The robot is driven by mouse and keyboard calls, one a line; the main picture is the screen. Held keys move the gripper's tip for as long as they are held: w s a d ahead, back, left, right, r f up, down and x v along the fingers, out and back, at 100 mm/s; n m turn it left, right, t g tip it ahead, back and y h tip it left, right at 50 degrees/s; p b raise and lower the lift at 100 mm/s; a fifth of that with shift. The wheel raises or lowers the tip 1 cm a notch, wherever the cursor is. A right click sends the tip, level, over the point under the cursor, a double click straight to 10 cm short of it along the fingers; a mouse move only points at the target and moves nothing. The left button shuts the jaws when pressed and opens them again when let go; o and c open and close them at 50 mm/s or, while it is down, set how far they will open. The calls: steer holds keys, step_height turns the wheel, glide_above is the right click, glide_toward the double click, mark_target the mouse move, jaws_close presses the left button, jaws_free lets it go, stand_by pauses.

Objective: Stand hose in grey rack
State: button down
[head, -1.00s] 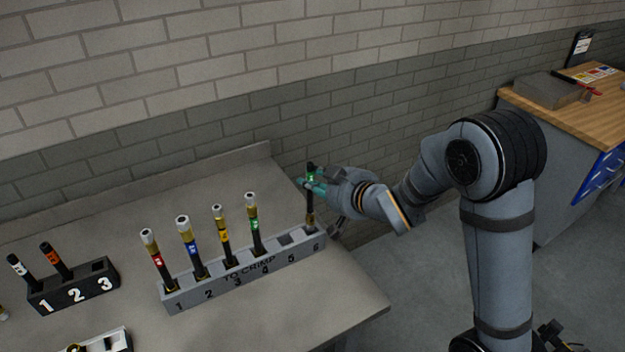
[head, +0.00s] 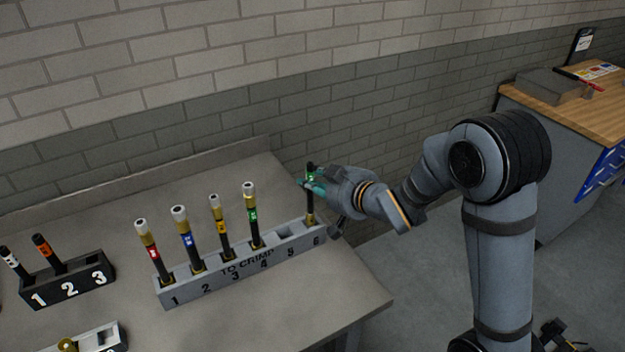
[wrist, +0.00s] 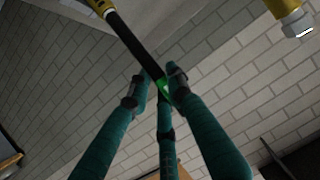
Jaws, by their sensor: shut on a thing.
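The grey rack (head: 218,272) marked "TO CRIMP" stands on the bench, with slots numbered 1 to 6. Slot 5 is empty. My gripper (head: 312,184) is shut on a black hose with a green band (head: 310,205), upright at slot 6. Its lower brass end meets the rack there; how deep it sits I cannot tell. The wrist view shows the held hose (wrist: 134,42) between the teal fingers (wrist: 155,90).
A black rack (head: 68,285) numbered 1 to 3 stands at the left with two hoses; its slot 3 looks empty. Another light rack (head: 100,340) is cut off at the bottom. A brick wall stands behind the bench. A wooden-topped bench (head: 560,90) is at the far right.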

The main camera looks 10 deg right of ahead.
steer(key=shift+f+b, duration=0.7)
steer(key=shift+b, duration=0.05)
steer(key=shift+f+b, duration=1)
steer(key=shift+b, duration=0.25)
steer(key=c, duration=1.5)
jaws_free()
steer(key=v, duration=1.2)
